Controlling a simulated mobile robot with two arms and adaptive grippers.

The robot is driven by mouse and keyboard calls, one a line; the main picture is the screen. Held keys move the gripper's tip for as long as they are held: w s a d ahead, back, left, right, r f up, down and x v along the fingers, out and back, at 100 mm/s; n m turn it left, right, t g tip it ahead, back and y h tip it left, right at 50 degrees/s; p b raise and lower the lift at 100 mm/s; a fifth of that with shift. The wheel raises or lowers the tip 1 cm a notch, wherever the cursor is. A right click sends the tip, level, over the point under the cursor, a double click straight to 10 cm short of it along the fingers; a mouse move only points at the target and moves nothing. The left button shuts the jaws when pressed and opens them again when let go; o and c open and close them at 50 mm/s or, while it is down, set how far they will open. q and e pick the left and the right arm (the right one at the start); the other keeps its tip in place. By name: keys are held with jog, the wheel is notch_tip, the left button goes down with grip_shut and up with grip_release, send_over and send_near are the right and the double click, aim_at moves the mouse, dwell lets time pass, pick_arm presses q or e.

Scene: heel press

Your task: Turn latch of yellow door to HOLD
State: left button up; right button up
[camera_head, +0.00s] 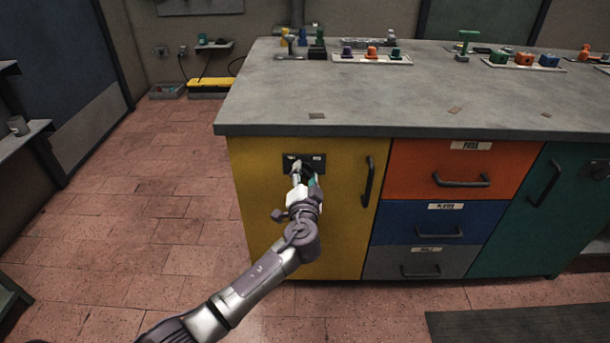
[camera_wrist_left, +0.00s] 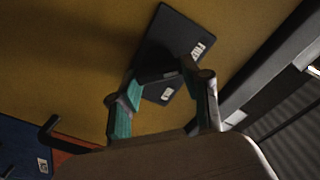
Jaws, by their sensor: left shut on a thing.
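The yellow door (camera_head: 345,225) is the left front panel of the workbench and looks closed. A dark latch plate (camera_head: 319,160) with small pale labels sits near its top; the plate also shows tilted in the left wrist view (camera_wrist_left: 182,32). My left gripper (camera_head: 306,176) is at this plate. In the left wrist view its teal-padded fingers (camera_wrist_left: 160,77) are shut on the dark latch (camera_wrist_left: 158,67). The latch is mostly hidden by the fingers and shadow, so its exact angle cannot be told. The label words are too small to read surely. My right gripper is out of view.
A black door handle (camera_head: 368,182) stands out right of the latch. An orange drawer (camera_head: 420,165), a blue drawer (camera_head: 400,222) and a teal door (camera_head: 510,235) lie further right. The grey worktop (camera_head: 380,100) overhangs above. The floor to the left is clear.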

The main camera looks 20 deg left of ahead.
pick_arm(q)
jog(key=shift+m, duration=0.3)
jog(key=m, duration=0.3)
jog(key=shift+d+m+p, duration=0.1)
jog(key=shift+m+p, duration=0.3)
jog(key=m+p, duration=0.1)
jog(key=m, duration=0.2)
jog(key=shift+f+m, duration=0.1)
jog(key=shift+m, duration=0.2)
jog(key=m+p, duration=0.3)
jog(key=m, duration=0.5)
jog(key=shift+f, duration=0.2)
jog(key=shift+f+m+p, duration=0.1)
jog(key=shift+m+p, duration=0.4)
jog(key=shift+m, duration=0.6)
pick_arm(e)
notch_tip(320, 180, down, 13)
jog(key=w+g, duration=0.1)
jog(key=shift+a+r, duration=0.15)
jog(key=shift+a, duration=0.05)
pick_arm(q)
jog(key=o, duration=1.2)
jog(key=shift+c, duration=0.2)
